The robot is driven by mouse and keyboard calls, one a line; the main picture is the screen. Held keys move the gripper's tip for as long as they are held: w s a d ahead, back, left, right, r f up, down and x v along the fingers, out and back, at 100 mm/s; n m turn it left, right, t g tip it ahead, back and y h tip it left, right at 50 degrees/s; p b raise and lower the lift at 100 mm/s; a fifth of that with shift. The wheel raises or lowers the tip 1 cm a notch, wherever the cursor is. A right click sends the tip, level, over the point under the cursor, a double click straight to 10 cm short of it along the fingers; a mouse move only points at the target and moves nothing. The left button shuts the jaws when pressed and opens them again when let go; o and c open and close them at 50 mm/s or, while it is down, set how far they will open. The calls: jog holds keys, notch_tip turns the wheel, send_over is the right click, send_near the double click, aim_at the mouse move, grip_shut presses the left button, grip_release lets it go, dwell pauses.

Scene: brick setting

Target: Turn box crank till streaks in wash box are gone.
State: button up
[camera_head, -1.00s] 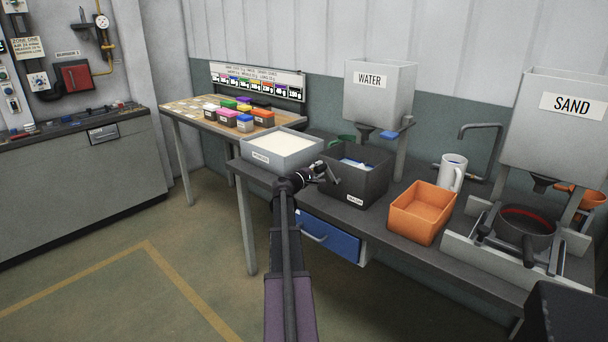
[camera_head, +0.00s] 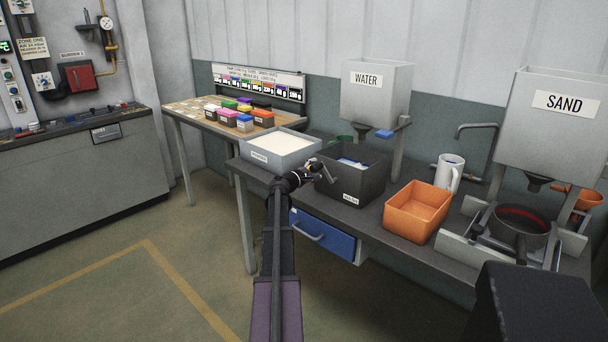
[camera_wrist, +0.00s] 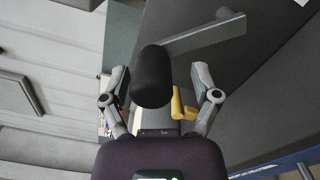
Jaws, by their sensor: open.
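The wash box (camera_head: 352,190) is a dark open box on the bench, with a small label on its front. Pale and blue patches show inside it; I cannot tell whether they are streaks. A grey crank arm (camera_wrist: 205,36) runs along its side in the wrist view, with a black rounded handle (camera_wrist: 153,78) at its end. My gripper (camera_head: 316,165) is at the box's left front corner. In the wrist view my gripper (camera_wrist: 158,82) is open, its fingers on either side of the handle, with visible gaps. The crank is small and partly hidden behind my gripper in the head view.
A grey tray of white material (camera_head: 270,158) stands left of the wash box. An orange bin (camera_head: 417,212) and white mug (camera_head: 449,172) stand to its right. WATER (camera_head: 376,98) and SAND (camera_head: 548,125) hoppers rise behind. A blue drawer (camera_head: 323,236) is below the bench top.

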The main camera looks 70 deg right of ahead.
jog(key=shift+w+a, duration=0.1)
jog(key=shift+w, duration=0.05)
jog(key=shift+w+a, duration=0.2)
jog(key=shift+w, duration=0.2)
jog(key=v, duration=1.1)
jog(key=shift+s+a, duration=0.25)
jog(key=shift+s, duration=0.05)
